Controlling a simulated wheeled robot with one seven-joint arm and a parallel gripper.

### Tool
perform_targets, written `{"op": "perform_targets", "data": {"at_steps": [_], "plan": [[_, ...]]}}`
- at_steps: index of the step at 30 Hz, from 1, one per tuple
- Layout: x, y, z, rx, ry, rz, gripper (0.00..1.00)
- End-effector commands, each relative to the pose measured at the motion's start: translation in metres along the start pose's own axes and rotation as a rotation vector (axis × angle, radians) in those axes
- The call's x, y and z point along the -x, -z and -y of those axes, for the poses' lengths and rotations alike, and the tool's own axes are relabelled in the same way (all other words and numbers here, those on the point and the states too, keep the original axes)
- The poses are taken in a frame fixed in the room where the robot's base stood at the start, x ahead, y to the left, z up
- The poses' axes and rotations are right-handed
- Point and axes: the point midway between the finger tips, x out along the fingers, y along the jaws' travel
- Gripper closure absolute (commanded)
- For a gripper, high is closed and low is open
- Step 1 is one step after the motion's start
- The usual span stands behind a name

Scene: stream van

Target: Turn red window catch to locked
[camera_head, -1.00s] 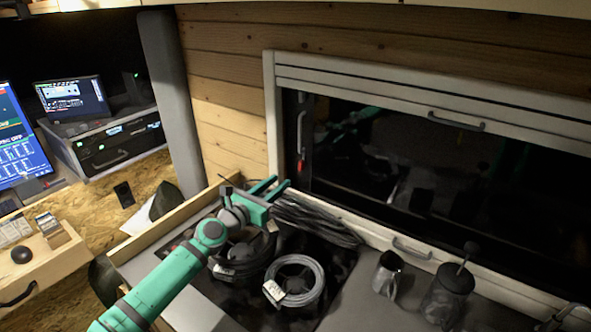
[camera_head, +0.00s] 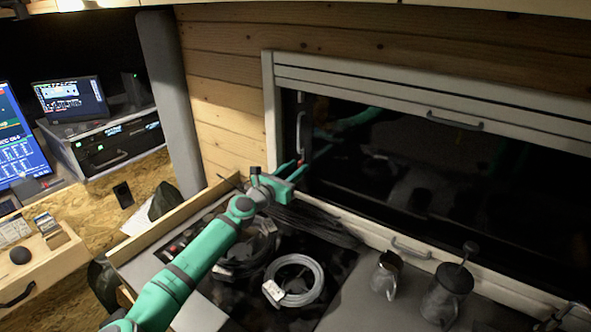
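The red window catch (camera_head: 301,162) is a small red piece low on the left side of the dark window (camera_head: 440,170). It is partly hidden by my gripper. My gripper (camera_head: 302,167) is green and reaches up and right from the counter, with its two fingertips right at the catch. The fingers are spread apart. I cannot tell whether they touch the catch or sit just in front of it. A grey handle (camera_head: 300,130) stands upright on the frame above the catch.
Coiled cables (camera_head: 294,281) lie on the black hob below my arm. A metal jug (camera_head: 386,275) and a dark lidded jar (camera_head: 446,292) stand on the right of the counter. A wooden ledge (camera_head: 180,212) edges the counter's left side.

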Motion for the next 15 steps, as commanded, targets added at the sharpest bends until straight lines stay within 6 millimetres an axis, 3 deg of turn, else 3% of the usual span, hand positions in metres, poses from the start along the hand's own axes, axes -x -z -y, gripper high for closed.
{"op": "perform_targets", "data": {"at_steps": [5, 9, 15], "plan": [[0.0000, -0.0001, 0.0000, 0.000, 0.000, 0.000, 0.71], [0.0001, -0.0001, 0.0000, 0.000, 0.000, 0.000, 1.00], [0.0001, -0.0002, 0.0000, 0.002, 0.000, 0.000, 1.00]]}}
